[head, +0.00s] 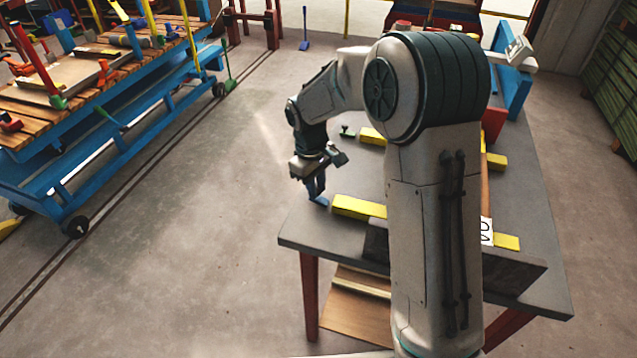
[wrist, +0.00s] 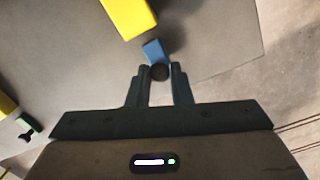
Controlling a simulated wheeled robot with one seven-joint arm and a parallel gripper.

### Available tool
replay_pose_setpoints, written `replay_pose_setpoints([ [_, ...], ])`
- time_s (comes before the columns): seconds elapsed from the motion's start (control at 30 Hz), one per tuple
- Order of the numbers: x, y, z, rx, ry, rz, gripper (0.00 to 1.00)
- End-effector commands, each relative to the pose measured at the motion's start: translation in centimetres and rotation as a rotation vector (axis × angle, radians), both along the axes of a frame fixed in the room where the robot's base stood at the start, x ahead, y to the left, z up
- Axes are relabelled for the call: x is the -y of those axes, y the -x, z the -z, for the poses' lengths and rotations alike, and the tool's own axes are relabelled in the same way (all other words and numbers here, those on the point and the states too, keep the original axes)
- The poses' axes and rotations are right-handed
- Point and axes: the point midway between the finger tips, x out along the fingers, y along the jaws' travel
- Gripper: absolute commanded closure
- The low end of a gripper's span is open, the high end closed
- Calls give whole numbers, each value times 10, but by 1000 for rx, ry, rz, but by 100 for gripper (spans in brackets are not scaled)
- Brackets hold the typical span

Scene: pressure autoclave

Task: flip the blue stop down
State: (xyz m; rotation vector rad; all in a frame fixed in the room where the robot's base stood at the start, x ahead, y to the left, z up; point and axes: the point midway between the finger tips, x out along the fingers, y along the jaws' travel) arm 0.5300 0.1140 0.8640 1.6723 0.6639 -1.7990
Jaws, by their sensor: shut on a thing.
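The blue stop (wrist: 154,50) lies just past my fingertips in the wrist view, with a dark round end between the fingers. It also shows in the head view (head: 321,201) as a small blue piece below my gripper, near the left edge of the grey table (head: 316,229). My gripper (wrist: 160,72) is shut on the stop, one finger on each side of its dark end. In the head view my gripper (head: 316,193) points down at the stop. Whether the stop stands up or lies flat is hard to tell.
A yellow block (head: 358,206) lies just right of the stop, close to my gripper. Another yellow block (head: 371,136) and a small green piece (head: 347,131) are farther back. A blue cart (head: 110,130) with tools stands at the left, across open floor.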

Motion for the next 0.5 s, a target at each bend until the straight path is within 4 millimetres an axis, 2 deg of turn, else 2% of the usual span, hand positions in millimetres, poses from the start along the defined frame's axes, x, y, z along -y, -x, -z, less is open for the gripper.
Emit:
replay_pose_setpoints([
  [0.3,-13,-5,8,-90,223,-3,100],
  [0.5,-15,-6,11,-109,278,0,100],
])
